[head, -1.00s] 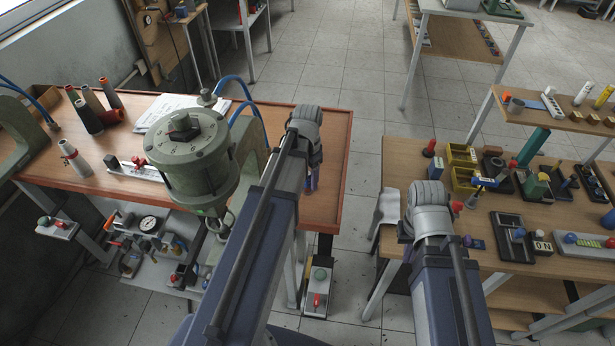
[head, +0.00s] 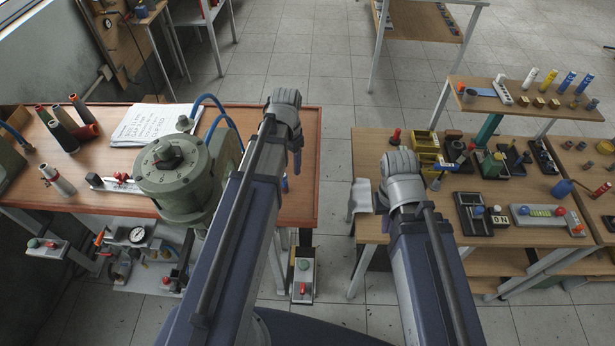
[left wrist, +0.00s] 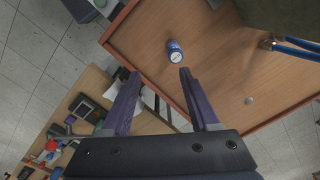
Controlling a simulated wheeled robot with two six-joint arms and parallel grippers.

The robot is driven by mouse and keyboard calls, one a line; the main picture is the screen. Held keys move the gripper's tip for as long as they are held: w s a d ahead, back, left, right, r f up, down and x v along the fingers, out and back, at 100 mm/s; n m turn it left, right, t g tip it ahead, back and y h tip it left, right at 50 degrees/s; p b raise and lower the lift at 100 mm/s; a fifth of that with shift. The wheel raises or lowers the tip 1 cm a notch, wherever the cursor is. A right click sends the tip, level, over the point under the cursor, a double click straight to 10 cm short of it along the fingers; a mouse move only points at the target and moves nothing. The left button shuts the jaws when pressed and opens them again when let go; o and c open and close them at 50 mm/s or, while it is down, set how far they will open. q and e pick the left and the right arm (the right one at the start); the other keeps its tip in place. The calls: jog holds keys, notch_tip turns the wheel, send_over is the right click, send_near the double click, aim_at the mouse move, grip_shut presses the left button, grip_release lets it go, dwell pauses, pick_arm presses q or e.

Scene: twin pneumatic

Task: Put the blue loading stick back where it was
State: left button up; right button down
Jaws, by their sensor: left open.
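A short blue cylinder with a whitish round end (left wrist: 174,50), which looks like the blue loading stick, stands on the orange-brown table (left wrist: 210,70) in the left wrist view. It is just beyond my fingertips, apart from them. My left gripper (left wrist: 158,74) is open, with nothing between its purple fingers. In the head view my left gripper (head: 296,160) points down over the right edge of that table. A small blue patch beside it may be the stick or a finger. My right wrist shows at the right workbench; its fingers are hidden.
A green dial machine (head: 172,175) with blue hoses stands left of my left arm. The right workbench (head: 372,150) holds yellow bins (head: 422,143) and many small parts.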

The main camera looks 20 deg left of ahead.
pick_arm(q)
jog(key=s+d, duration=0.6)
jog(key=d, duration=0.3)
jog(key=s+d+y, duration=0.1)
jog(key=s+d, duration=0.5)
jog(key=d, duration=0.3)
jog(key=shift+d+n, duration=0.2)
jog(key=shift+n, duration=0.2)
notch_tip(320, 180, down, 7)
jog(key=b, duration=0.7)
jog(key=shift+f, duration=0.1)
